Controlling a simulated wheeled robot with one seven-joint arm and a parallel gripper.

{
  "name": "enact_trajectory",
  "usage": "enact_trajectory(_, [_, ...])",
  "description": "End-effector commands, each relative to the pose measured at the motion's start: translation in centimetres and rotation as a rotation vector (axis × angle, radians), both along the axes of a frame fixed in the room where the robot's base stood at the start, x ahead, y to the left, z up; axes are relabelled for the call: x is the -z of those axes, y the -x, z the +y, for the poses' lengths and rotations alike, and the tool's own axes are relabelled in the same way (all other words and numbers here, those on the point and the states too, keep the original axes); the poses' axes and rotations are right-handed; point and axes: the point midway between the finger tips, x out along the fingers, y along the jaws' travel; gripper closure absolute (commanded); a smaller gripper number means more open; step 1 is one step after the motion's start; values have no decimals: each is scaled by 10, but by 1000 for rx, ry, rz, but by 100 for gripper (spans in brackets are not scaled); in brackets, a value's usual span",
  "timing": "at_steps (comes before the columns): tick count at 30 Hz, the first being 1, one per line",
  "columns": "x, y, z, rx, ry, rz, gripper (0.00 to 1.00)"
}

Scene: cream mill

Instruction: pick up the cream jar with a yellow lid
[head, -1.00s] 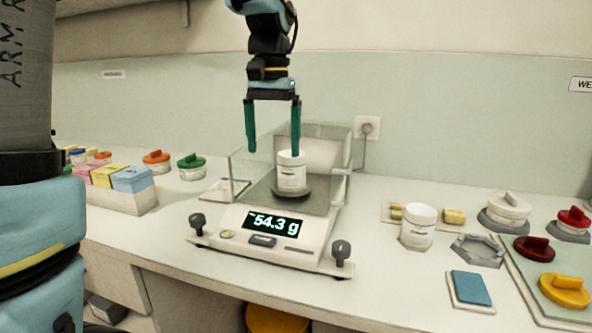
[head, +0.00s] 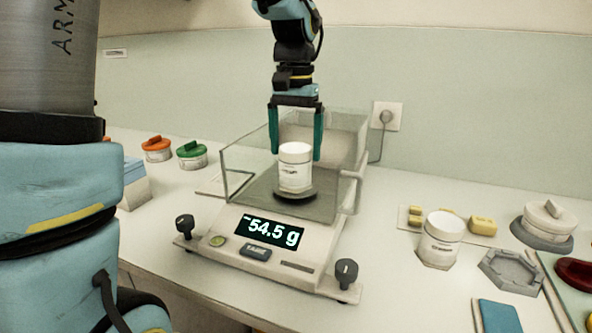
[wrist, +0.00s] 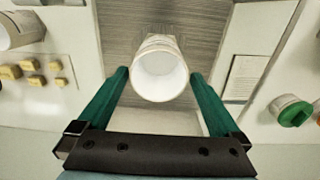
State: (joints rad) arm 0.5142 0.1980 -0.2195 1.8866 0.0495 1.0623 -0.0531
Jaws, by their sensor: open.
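No jar with a yellow lid shows in the current views. A white jar (head: 295,168) stands upright on the pan of the weighing scale (head: 225,235). In the wrist view this jar (wrist: 160,75) looks open-topped, with a pale inside. My gripper (head: 296,156) is open, pointing down, with one green finger on each side of the jar's upper part. In the wrist view my gripper (wrist: 160,73) frames the jar, with gaps visible at both sides. A second white jar (head: 441,240) stands on the counter right of the scale.
Clear shield walls (head: 245,145) surround the pan. The scale display (head: 270,231) reads 54.5 g with a small mark before it. Yellow blocks (head: 483,226), a grey hexagonal holder (head: 511,268) and a blue pad (head: 498,316) lie right.

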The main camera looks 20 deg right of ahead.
Motion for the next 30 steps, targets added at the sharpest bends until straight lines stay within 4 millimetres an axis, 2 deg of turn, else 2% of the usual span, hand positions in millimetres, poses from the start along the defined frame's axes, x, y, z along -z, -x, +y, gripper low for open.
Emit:
enact_trajectory(5, [13, 2, 1, 0, -2, 4, 0])
enact_trajectory(12, [47, 4, 1, 0, -1, 2, 0])
enact_trajectory(21, [55, 4, 1, 0, -1, -1, 0])
enact_trajectory(23, [55, 4, 1, 0, -1, -1, 5])
enact_trajectory(30, [54, 4, 1, 0, -1, -1, 31])
